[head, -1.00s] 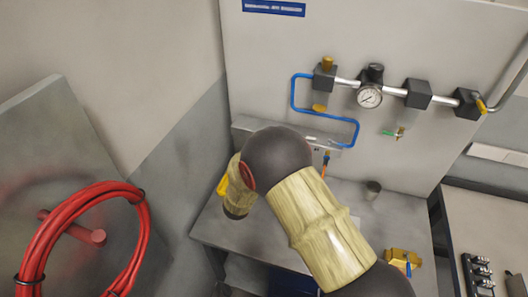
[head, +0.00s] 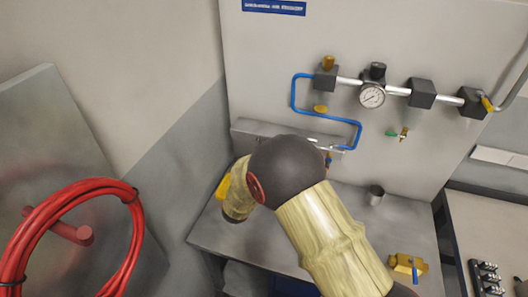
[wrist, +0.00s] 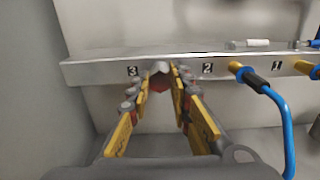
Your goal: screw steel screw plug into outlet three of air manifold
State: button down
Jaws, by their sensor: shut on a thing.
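The air manifold (wrist: 95,70) is a long grey metal bar on the wall, with outlet labels 3, 2 and 1 from left to right in the wrist view. It also shows in the head view (head: 258,129), partly behind my arm. My gripper (wrist: 159,78) has its yellow fingers closed in on the grey steel screw plug (wrist: 159,68). The plug is at the manifold's front face, just right of the label 3 (wrist: 132,71). I cannot tell whether its thread is inside the outlet. In the head view my arm hides most of the gripper.
Outlet two has a brass fitting (wrist: 236,67) with a blue hose (wrist: 281,108); another brass fitting (wrist: 302,66) is at outlet one. A metal cup (head: 375,193) and a brass valve (head: 406,264) stand on the bench. A red hose coil (head: 70,232) hangs at left.

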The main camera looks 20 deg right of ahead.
jog(key=shift+f+b, duration=0.1)
jog(key=shift+b, duration=0.25)
jog(key=shift+m+b, duration=0.7)
jog(key=shift+m, duration=0.1)
jog(key=shift+m+b, duration=0.6)
jog(key=shift+b, duration=0.35)
jog(key=shift+m+b, duration=2.1)
jog(key=shift+b, duration=1)
jog(key=shift+m+b, duration=2.5)
jog(key=shift+b, duration=2.05)
jog(key=shift+m+b, duration=0.4)
jog(key=shift+b, duration=0.4)
jog(key=shift+m+b, duration=0.9)
jog(key=shift+b, duration=0.95)
